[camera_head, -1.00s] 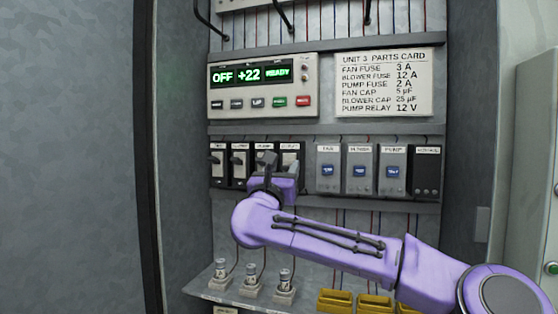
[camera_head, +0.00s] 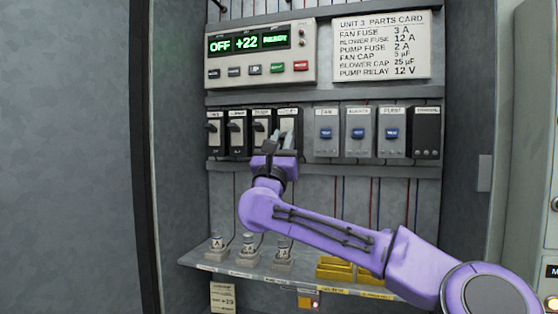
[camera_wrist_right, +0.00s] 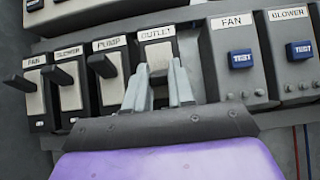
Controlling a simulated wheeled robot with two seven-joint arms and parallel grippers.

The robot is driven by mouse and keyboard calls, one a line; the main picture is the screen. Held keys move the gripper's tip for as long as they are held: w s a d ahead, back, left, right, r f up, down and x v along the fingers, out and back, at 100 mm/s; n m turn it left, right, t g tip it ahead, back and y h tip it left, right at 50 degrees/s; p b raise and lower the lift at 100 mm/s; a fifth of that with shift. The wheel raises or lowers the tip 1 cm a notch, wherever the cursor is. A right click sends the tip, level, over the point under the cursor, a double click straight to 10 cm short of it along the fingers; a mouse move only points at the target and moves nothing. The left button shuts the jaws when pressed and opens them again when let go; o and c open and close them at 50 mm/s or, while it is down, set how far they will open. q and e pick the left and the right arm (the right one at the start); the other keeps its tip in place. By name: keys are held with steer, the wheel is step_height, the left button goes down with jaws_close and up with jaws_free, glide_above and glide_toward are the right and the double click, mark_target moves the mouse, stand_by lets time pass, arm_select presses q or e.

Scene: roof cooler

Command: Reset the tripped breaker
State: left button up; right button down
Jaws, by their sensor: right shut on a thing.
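A row of black breakers hangs on the panel rail, labelled in the right wrist view as fan (camera_wrist_right: 36,100), blower (camera_wrist_right: 69,95), pump (camera_wrist_right: 111,90) and outlet (camera_wrist_right: 158,52). The fan, blower and pump levers stick out toward the left in that view. My right gripper (camera_wrist_right: 158,88) is shut on the outlet breaker's lever, one grey finger on each side. The fingers mostly hide the lever, so I cannot tell its position. In the head view, the right gripper (camera_head: 281,142) is in front of the outlet breaker (camera_head: 289,117). My left gripper is not in view.
Grey modules with blue test buttons (camera_head: 326,132) sit right of the breakers. Above are the control display (camera_head: 248,43), reading OFF, +22, READY, and a parts card (camera_head: 382,47). Below, a shelf (camera_head: 210,256) holds small fuse-like parts and yellow bins (camera_head: 335,267).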

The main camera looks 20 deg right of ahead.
steer(key=shift+w+f+t, duration=0.1)
steer(key=shift+f+t, duration=0.2)
steer(key=shift+f, duration=0.25)
steer(key=shift+a+r+h, duration=0.1)
steer(key=shift+r+h, duration=0.05)
steer(key=shift+h, duration=0.25)
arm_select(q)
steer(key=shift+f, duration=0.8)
arm_select(e)
steer(key=c, duration=1.3)
jaws_free()
steer(key=o, duration=0.3)
steer(key=shift+r, duration=0.1)
steer(key=shift+o, duration=0.2)
